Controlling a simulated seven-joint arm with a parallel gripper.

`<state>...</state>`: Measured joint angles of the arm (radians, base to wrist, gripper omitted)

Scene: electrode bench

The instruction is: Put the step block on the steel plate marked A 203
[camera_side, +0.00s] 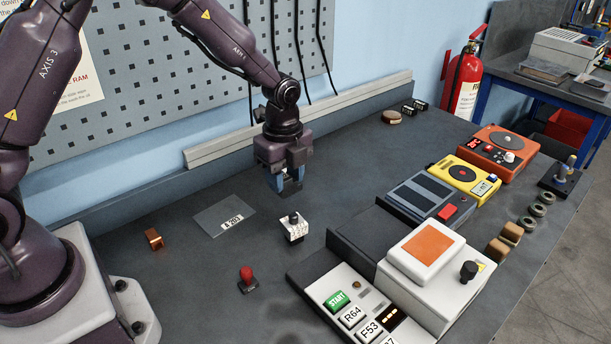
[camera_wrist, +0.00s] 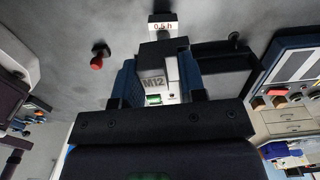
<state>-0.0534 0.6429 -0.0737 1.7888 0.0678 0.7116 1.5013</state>
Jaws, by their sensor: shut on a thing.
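My gripper (camera_side: 288,190) is shut on a grey stepped block marked M12, which I take to be the step block (camera_wrist: 153,82). In the wrist view the block sits between the two blue fingers; in the side view the fingers mostly hide it. The gripper holds it above the bench, behind the small white block with a dark knob. The steel plate (camera_side: 211,217) lies flat on the bench to the left of and below the gripper. Its label reads A 203, and nothing stands on it. I cannot make out the plate in the wrist view.
The white block (camera_side: 294,230), labelled 0.5 h in the wrist view (camera_wrist: 163,27), stands close to the gripper. A red-knobbed piece (camera_side: 247,279) and a copper piece (camera_side: 154,239) are near the plate. Control boxes (camera_side: 426,252) fill the right side. Bench around the plate is clear.

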